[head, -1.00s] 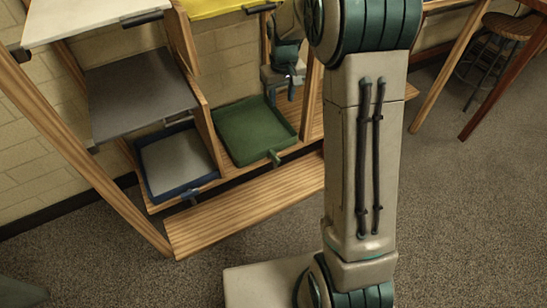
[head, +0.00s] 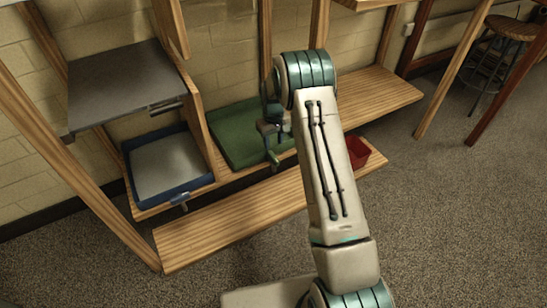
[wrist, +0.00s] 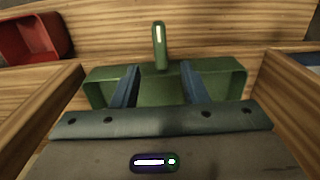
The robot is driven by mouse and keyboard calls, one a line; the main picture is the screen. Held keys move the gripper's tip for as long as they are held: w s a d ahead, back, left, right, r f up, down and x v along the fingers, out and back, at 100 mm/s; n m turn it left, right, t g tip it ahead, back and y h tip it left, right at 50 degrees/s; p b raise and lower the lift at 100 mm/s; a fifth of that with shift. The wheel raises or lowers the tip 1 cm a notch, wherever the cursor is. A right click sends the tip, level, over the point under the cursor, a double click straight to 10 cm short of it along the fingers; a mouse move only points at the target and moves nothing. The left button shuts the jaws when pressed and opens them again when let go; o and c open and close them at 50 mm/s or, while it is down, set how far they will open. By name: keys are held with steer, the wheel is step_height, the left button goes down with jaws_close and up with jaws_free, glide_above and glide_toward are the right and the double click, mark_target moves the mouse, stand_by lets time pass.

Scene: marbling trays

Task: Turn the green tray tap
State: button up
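The green tray (head: 228,138) sits on the low wooden shelf, partly hidden behind my arm; its front wall also shows in the wrist view (wrist: 222,72). Its green tap (wrist: 159,48) sticks out from the middle of that wall, with a pale stripe along it; in the head view the tap (head: 273,157) shows small at the tray's front edge. My gripper (wrist: 160,66) is open, with its two blue fingers apart on either side of the tap's line. The fingers look empty, and I see no contact with the tap. In the head view my gripper (head: 267,128) is over the tray's front right part.
A blue-rimmed tray (head: 134,180) stands left of the green one, beyond a wooden divider. A dark grey board (head: 125,80) is above it. A red container (head: 358,152) stands to the right. A wooden plank (head: 225,225) runs along the front. Open floor lies before it.

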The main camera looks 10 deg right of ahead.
mark_target(273, 156)
step_height(273, 156, down, 8)
steer(key=shift+r+b, duration=0.1)
steer(key=shift+b, duration=0.95)
jaws_close()
